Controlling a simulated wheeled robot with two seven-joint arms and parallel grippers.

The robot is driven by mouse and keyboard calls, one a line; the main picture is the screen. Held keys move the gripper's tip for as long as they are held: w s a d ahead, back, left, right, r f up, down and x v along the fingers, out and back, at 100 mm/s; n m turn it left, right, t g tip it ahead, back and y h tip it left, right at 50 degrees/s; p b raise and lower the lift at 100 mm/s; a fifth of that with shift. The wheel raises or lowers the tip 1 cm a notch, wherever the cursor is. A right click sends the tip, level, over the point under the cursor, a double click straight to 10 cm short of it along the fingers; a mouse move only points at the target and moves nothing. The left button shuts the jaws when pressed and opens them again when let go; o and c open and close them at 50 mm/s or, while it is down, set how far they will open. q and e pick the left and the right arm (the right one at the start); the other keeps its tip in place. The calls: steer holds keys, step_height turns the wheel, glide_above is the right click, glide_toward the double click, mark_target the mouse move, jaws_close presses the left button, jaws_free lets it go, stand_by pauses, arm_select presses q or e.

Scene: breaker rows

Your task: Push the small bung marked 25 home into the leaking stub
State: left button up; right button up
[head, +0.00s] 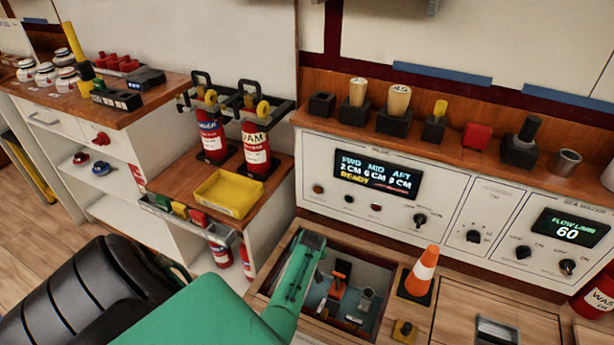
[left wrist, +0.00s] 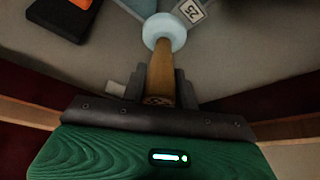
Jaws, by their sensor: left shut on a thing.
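In the left wrist view my left gripper (left wrist: 162,88) is shut on a tan wooden bung (left wrist: 164,62). The bung's far end meets a pale blue round ring (left wrist: 164,30), apparently the mouth of the stub. I cannot tell how deep the bung sits in it. A tag reading 25 (left wrist: 191,11) is beside the ring. In the head view my green left arm reaches down into the open floor hatch (head: 388,268), and its gripper is hidden there. My right gripper is not in view.
In the hatch are an orange-handled fitting (head: 338,278) and a grey cup-like piece (head: 366,298). An orange cone (head: 422,270) stands by its right edge. Larger bungs (head: 398,100) stand in black holders on the shelf. A yellow tray (head: 228,194) sits left of the hatch.

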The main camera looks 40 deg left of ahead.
arm_select(q)
steer(key=shift+f+b, duration=0.75)
steer(key=shift+f, duration=0.5)
steer(key=o, duration=1)
steer(key=p+v, duration=0.4)
steer(key=v, duration=0.9)
steer(key=shift+s+d+r+p, duration=0.1)
steer(key=shift+s+r+p, duration=0.05)
steer(key=shift+r+p, duration=0.2)
